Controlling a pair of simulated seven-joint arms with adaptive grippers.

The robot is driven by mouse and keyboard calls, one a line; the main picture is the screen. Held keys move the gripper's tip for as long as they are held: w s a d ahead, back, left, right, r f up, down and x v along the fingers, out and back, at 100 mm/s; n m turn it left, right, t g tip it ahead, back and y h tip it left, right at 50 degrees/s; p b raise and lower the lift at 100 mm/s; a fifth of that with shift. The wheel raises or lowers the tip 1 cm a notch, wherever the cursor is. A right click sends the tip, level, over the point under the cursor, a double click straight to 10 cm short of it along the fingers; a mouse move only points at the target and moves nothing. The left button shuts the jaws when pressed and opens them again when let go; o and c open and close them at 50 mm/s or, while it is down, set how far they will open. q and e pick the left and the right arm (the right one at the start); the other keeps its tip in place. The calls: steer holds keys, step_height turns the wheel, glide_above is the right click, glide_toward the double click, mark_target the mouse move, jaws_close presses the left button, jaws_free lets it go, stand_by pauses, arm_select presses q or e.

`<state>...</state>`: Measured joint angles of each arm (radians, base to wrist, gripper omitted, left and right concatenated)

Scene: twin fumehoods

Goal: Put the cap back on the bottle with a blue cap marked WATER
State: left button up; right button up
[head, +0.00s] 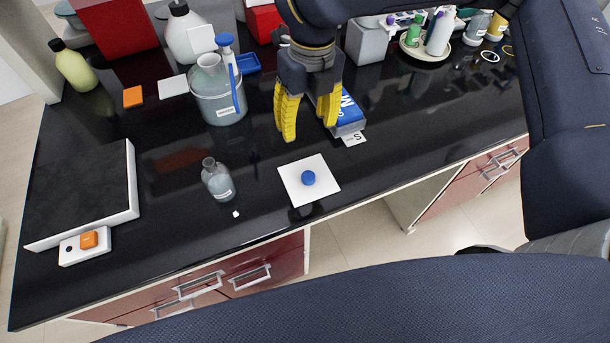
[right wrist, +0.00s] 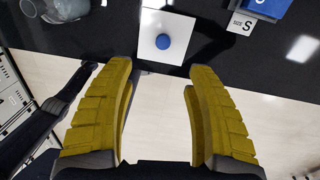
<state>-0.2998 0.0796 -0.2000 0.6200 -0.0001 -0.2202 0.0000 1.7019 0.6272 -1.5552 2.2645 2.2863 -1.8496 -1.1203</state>
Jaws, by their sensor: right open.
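The blue cap (head: 308,178) lies on a white square pad (head: 326,192) near the front of the black bench. The cap (right wrist: 163,41) and the pad (right wrist: 176,20) also show in the right wrist view, beyond the fingers. A small clear bottle (head: 218,180) with an open neck stands upright to the left of the pad; its label is too small to read. My right gripper (head: 308,132) has yellow fingers, is open and empty, and hangs above the bench behind the pad. My left gripper is not in view.
A larger container (head: 217,100) holding a blue-handled item stands behind the bottle. A blue box (head: 349,113) and a size S card (head: 354,139) lie right of the gripper. A raised dark slab (head: 85,190) fills the left. The bench around the bottle is mostly clear.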

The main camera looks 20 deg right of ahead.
steer(key=shift+s+d+f+n+h, duration=0.1)
steer(key=shift+s+d+n+h, duration=0.25)
steer(key=shift+s, duration=0.25)
steer(key=shift+f, duration=0.1)
glide_above(310, 177)
step_height(310, 177, down, 12)
steer(key=shift+w, duration=0.15)
stand_by(0.3)
steer(key=shift+s+a+f, duration=0.1)
steer(key=shift+s+f, duration=0.1)
steer(key=shift+f, duration=2.4)
steer(key=shift+c, duration=0.2)
